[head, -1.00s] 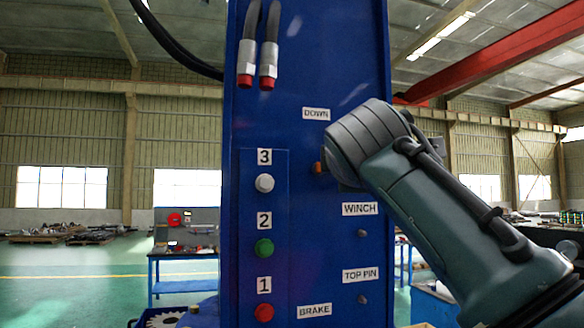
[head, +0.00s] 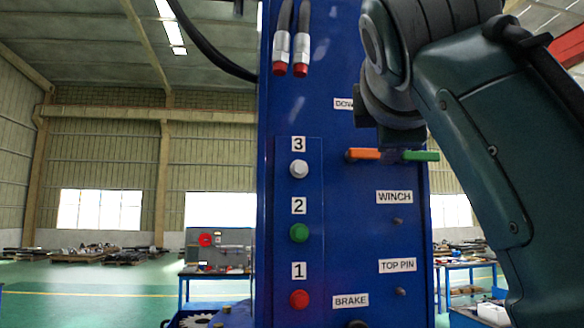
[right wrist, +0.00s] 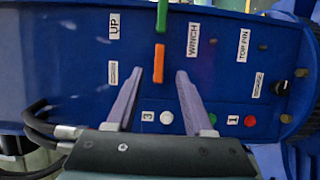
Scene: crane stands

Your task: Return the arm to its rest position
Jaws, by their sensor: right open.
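My right arm (head: 480,130) fills the right side of the head view, its wrist in front of the blue panel near the partly covered DOWN label. In the right wrist view my right gripper (right wrist: 159,72) is open and empty. Its two grey fingers point toward the panel, with the tips on either side of the orange handle's near end in the picture. How far they stand from it I cannot tell. The orange handle (head: 364,154) and green handle (head: 421,156) lie sideways in line; the wrist view also shows orange (right wrist: 158,63) and green (right wrist: 162,15). My left gripper is not in view.
The blue panel (head: 345,235) carries white (head: 299,169), green (head: 299,233) and red (head: 299,299) buttons, with small WINCH (head: 397,221) and TOP PIN (head: 400,292) levers. Hoses (head: 291,40) hang above. Workbenches stand behind; open green floor (head: 80,285) lies left.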

